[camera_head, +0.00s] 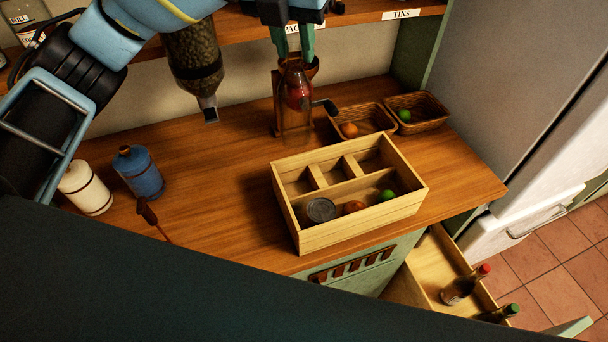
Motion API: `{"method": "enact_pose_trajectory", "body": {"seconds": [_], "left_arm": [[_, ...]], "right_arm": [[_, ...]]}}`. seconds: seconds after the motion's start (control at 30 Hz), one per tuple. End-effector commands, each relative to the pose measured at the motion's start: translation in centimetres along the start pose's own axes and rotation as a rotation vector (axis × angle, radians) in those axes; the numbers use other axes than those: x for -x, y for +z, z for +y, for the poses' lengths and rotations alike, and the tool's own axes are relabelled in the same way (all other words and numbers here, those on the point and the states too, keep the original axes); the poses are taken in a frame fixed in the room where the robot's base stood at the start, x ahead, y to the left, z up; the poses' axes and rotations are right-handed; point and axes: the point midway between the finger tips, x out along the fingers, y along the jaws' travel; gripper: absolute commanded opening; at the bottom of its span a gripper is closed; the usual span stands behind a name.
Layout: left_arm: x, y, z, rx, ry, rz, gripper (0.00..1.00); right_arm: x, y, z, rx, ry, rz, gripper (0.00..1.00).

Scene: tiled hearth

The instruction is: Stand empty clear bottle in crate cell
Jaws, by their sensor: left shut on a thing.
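My left gripper (297,42) points down at the top centre of the head view. Its green fingers are shut on the upper end of a see-through bottle (297,88), which looks reddish brown against a wooden stand behind it. The bottle looks upright; whether its base touches the counter is unclear. The wooden crate (362,222) stands on the counter, in front of and to the right of the bottle, apart from it. Its back row has several small cells that look empty. My right gripper is not in view.
Two wicker baskets (418,111) with fruit stand behind the crate. A bean dispenser (193,58) hangs at upper left. A white bottle (86,189) and a blue bottle (139,173) stand at left. An open drawer (431,269) at lower right holds two bottles. The counter's middle is free.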

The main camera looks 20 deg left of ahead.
Motion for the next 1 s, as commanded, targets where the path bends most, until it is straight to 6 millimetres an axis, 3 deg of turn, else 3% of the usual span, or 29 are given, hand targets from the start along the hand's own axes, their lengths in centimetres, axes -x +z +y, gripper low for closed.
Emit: {"method": "enact_pose_trajectory", "body": {"seconds": [0.27, 0.8, 1.0], "left_arm": [[-0.4, -0.1, 0.0, 0.001, 0.0, -0.001, 0.0], [-11.0, -3.2, 0.2, 0.001, 0.001, 0.0, 0.0], [-12.8, -3.6, 0.2, 0.001, 0.001, -0.004, 0.0]], "right_arm": [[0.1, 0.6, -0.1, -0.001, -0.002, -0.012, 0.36], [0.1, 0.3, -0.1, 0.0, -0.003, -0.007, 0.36], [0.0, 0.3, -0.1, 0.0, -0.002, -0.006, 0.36]]}}
